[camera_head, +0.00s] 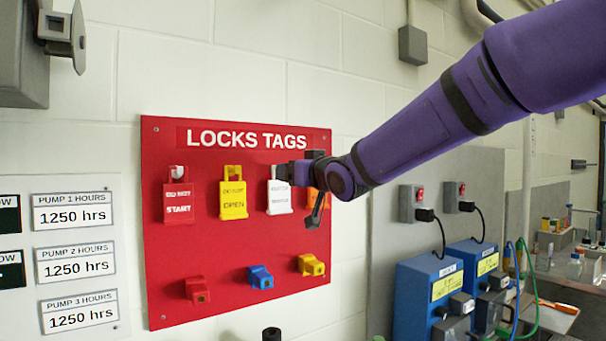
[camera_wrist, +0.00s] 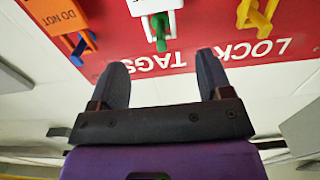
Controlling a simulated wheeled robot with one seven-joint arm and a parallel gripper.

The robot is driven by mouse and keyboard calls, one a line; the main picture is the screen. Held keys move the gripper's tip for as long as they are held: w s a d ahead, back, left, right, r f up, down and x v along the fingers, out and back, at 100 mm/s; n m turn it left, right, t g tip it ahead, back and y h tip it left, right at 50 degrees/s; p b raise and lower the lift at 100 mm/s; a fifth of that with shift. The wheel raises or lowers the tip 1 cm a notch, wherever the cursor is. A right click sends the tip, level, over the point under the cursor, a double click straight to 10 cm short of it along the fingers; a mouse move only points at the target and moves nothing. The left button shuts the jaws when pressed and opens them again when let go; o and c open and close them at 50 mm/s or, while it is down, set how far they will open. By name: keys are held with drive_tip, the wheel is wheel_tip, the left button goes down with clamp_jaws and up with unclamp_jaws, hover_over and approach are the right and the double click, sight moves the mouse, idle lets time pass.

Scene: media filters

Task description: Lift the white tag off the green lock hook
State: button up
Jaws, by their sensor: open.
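The white tag (camera_head: 279,199) hangs on the red board, third from the left in the upper row. In the wrist view, which is upside down, part of the white tag (camera_wrist: 155,6) shows at the top edge, with the green lock hook (camera_wrist: 159,35) through its opening. My gripper (camera_head: 298,173) is at the board beside the upper part of the white tag, and it hides the hook in the head view. In the wrist view my gripper (camera_wrist: 164,60) is open and empty, its two fingers spread either side of the green hook, with no visible contact.
An orange tag (camera_head: 316,202) hangs close on the right, partly hidden by my gripper. A yellow tag (camera_head: 233,202) and a red tag (camera_head: 178,203) hang to the left. Red, blue and yellow locks line the lower board (camera_head: 225,300).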

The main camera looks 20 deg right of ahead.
drive_tip(key=w, duration=0.3)
drive_tip(key=w+a, duration=0.1)
drive_tip(key=w, duration=0.4)
drive_tip(key=shift+w+a, duration=0.4)
drive_tip(key=shift+c, duration=0.4)
drive_tip(key=c, duration=1.2)
drive_tip(key=shift+r, duration=0.55)
drive_tip(key=shift+s, duration=0.2)
drive_tip(key=s, duration=0.4)
drive_tip(key=shift+d+r, duration=0.4)
